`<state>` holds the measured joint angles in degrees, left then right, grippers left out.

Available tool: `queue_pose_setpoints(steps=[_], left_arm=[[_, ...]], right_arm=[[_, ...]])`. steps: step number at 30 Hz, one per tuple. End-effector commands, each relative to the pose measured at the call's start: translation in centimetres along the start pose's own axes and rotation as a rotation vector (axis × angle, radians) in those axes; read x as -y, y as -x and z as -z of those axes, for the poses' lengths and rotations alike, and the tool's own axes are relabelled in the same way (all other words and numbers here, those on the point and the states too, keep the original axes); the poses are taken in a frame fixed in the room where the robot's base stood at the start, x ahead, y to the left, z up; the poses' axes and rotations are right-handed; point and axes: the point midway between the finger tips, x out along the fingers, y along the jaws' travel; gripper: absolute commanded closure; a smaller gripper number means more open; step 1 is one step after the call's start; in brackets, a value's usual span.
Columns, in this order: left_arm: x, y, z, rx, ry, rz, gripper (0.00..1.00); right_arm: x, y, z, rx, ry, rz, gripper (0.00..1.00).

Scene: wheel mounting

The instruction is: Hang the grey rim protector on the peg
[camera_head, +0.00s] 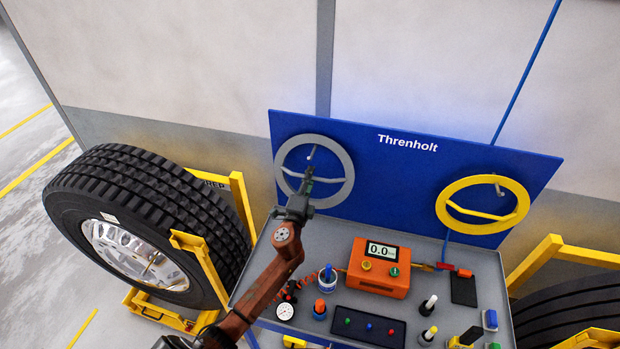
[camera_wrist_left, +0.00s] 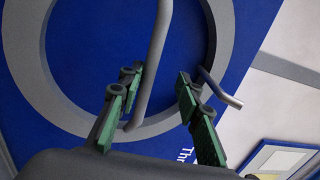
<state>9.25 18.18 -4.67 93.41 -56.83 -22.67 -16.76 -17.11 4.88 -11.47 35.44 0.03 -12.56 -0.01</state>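The grey rim protector (camera_head: 347,160) is a ring with a crossbar, upright in front of the left part of the blue board (camera_head: 395,180). The peg (camera_head: 312,151) shows inside the ring near its upper inner edge; I cannot tell whether the ring rests on it. In the left wrist view, the ring (camera_wrist_left: 30,60) fills the upper left and the bent peg (camera_wrist_left: 222,90) stands beside the right finger. My left gripper (camera_head: 308,178) is at the crossbar. Its green fingers (camera_wrist_left: 158,85) are apart, with the crossbar (camera_wrist_left: 155,50) between them, nearer the left finger. My right gripper is not in view.
A yellow ring (camera_head: 447,209) hangs on the board's right side. The grey bench (camera_head: 330,233) below holds an orange box (camera_head: 380,268), a button panel (camera_head: 355,326) and several small tools. Large tyres in yellow stands flank it, the left tyre (camera_head: 150,190) nearer my left arm.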

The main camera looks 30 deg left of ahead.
Motion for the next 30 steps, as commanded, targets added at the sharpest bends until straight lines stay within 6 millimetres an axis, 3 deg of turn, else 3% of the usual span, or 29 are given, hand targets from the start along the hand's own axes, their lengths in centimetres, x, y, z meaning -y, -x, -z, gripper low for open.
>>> queue_pose_setpoints(steps=[18,30], left_arm=[[0.0,10.5,0.0,-0.001,0.001,0.000,0.69],[0.1,11.8,0.0,-0.001,0.000,0.001,0.69]], right_arm=[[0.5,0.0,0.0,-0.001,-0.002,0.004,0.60],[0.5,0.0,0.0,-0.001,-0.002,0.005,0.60]])
